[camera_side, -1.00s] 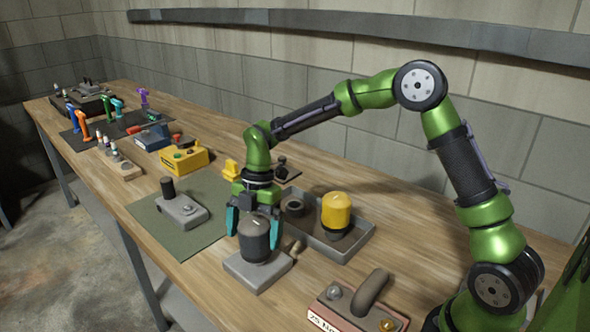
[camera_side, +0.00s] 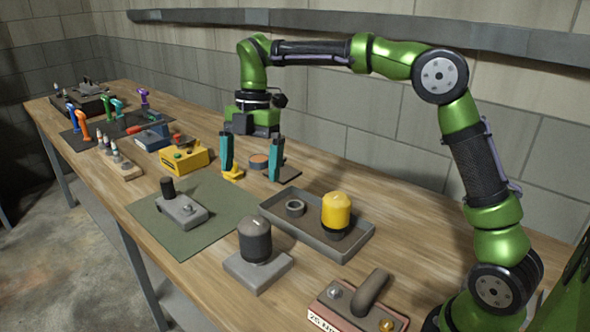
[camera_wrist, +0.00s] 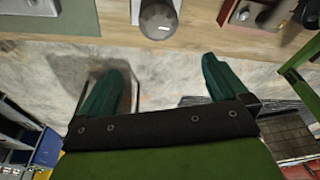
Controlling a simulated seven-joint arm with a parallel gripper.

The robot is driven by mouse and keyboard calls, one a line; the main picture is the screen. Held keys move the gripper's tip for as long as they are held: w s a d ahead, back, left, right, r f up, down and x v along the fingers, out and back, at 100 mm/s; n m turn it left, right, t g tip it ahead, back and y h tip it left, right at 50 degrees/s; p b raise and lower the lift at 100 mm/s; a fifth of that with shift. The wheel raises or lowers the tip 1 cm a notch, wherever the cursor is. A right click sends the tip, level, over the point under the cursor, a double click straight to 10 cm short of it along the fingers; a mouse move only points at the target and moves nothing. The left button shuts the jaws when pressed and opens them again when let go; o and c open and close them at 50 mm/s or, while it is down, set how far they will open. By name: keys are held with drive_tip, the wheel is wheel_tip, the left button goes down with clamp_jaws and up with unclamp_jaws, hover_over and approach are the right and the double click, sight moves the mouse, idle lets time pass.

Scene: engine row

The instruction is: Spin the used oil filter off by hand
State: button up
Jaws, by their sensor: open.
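The dark grey domed oil filter (camera_side: 255,238) stands upright on a light grey block (camera_side: 250,273) at the front of the bench. I take it as the used one.
A grey tray (camera_side: 350,256) holds a yellow domed filter (camera_side: 336,210) and a dark ring (camera_side: 295,207). A grey fixture (camera_side: 182,210) sits on a green mat (camera_side: 224,193). A red-and-grey handled block (camera_side: 358,300) is at the front right.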

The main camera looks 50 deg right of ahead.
sight(254, 221)
drive_tip(key=f+m, duration=0.5)
drive_tip(key=m, duration=0.2)
drive_tip(key=f+m+h, duration=0.1)
drive_tip(key=f+m, duration=0.4)
drive_tip(key=m, duration=0.2)
drive_tip(key=a+f+m+t+h, duration=0.1)
drive_tip(key=f+m, duration=0.4)
drive_tip(key=m, duration=0.3)
drive_tip(key=shift+s+f, duration=0.35)
drive_tip(key=shift+f, duration=0.05)
